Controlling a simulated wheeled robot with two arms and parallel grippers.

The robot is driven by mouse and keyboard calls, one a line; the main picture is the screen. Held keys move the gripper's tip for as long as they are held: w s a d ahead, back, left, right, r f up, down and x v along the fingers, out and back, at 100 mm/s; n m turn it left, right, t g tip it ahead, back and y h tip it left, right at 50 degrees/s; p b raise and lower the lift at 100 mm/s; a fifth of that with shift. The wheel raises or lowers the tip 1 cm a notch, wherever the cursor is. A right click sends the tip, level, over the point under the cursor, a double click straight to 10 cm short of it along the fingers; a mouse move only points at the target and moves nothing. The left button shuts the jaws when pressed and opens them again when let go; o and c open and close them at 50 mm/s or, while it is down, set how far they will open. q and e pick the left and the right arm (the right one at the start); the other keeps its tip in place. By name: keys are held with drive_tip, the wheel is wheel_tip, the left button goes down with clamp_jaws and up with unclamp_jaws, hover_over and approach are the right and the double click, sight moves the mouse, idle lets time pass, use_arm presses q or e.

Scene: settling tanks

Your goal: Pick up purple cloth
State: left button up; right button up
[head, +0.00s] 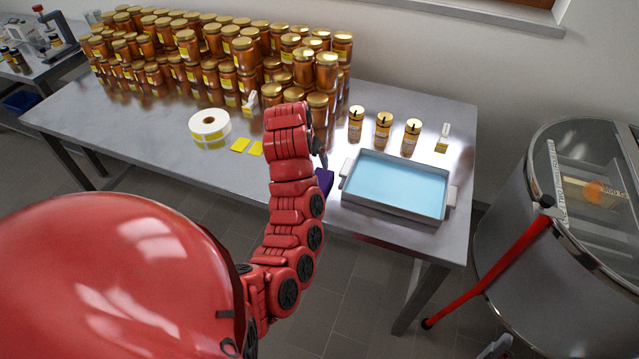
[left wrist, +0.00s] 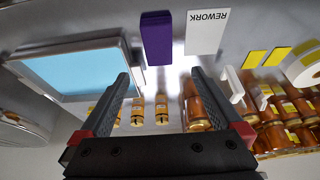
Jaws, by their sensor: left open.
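The purple cloth (head: 324,181) lies on the metal table left of the blue tray, partly hidden behind my left arm in the head view. In the left wrist view the whole folded purple cloth (left wrist: 156,38) shows, between the tray and a white REWORK card (left wrist: 207,32). My left gripper (head: 319,150) is over the table near the cloth, mostly hidden by its own arm. In the left wrist view its jaws (left wrist: 162,74) are wide apart and empty, and the cloth shows beyond the fingertips. My right gripper is not in view.
A grey tray with pale blue contents (head: 397,187) stands right of the cloth, three small jars (head: 383,125) behind it. Stacked honey jars (head: 228,77) fill the table's back. A label roll (head: 210,124) and yellow labels (head: 240,145) lie left. A steel drum (head: 530,230) stands right.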

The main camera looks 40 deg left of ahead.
use_arm(q)
drive_tip(key=b, duration=0.7)
approach(319, 181)
drive_tip(key=shift+a+f, duration=0.2)
drive_tip(key=shift+f, duration=0.35)
drive_tip(key=p+x, duration=0.1)
drive_tip(key=x, duration=0.2)
drive_tip(key=shift+w, duration=0.1)
drive_tip(key=shift+w+f, duration=0.1)
drive_tip(key=shift+w+f+p, duration=0.1)
drive_tip(key=shift+f+p, duration=0.3)
drive_tip(key=shift+p, duration=0.1)
drive_tip(key=p+x, duration=0.1)
drive_tip(key=x, duration=0.2)
drive_tip(key=shift+d+p, duration=0.1)
drive_tip(key=shift+p, duration=0.2)
drive_tip(key=shift+x, duration=0.85)
drive_tip(key=shift+r, duration=0.1)
drive_tip(key=c, duration=1.3)
